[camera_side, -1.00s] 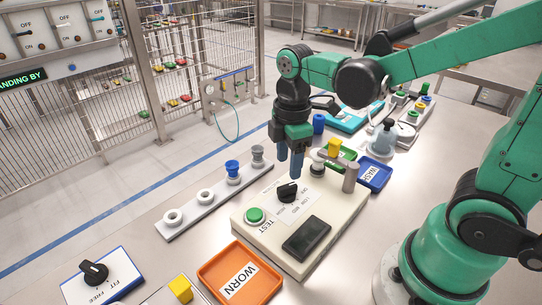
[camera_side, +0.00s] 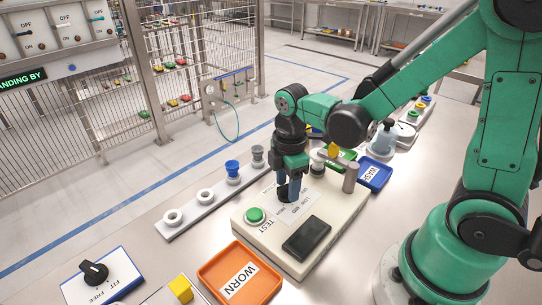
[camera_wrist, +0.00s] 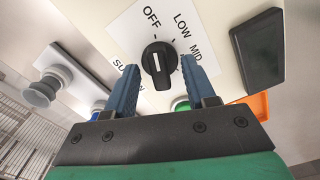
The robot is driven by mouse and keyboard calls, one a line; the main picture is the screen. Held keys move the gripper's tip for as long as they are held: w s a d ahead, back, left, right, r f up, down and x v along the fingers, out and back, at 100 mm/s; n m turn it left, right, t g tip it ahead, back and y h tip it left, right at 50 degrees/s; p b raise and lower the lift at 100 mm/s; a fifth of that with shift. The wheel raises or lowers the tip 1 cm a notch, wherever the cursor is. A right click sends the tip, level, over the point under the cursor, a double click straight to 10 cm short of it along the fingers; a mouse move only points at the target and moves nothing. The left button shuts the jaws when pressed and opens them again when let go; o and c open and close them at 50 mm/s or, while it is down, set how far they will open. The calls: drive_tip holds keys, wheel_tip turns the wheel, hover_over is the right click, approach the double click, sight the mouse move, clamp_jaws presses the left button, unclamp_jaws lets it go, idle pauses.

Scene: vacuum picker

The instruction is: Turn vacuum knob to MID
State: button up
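The black vacuum knob (camera_wrist: 159,58) sits on a white label card (camera_wrist: 122,32) marked OFF, LOW and MID, with more lettering partly hidden by my fingers. A short white mark on the knob runs roughly up and down in the wrist view; I cannot tell for certain which label it points to. My gripper (camera_wrist: 160,80) is open, with one blue finger on each side of the knob and visible gaps between. In the side view my gripper (camera_side: 289,196) is down at the knob on the cream control box (camera_side: 318,250), and the fingers hide most of the knob.
A green TEST button (camera_side: 255,214) and a dark screen (camera_side: 307,236) flank the knob on the box. A metal post (camera_side: 350,178) rises behind. An orange WORN tray (camera_side: 240,273) stands in front, and a blue WASH tray (camera_side: 374,174) stands right.

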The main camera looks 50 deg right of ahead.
clamp_jaws()
drive_tip(key=shift+m, duration=0.3)
drive_tip(key=m, duration=0.3)
drive_tip(key=shift+m, duration=0.3)
drive_tip(key=m, duration=1.3)
drive_tip(key=shift+m, duration=0.3)
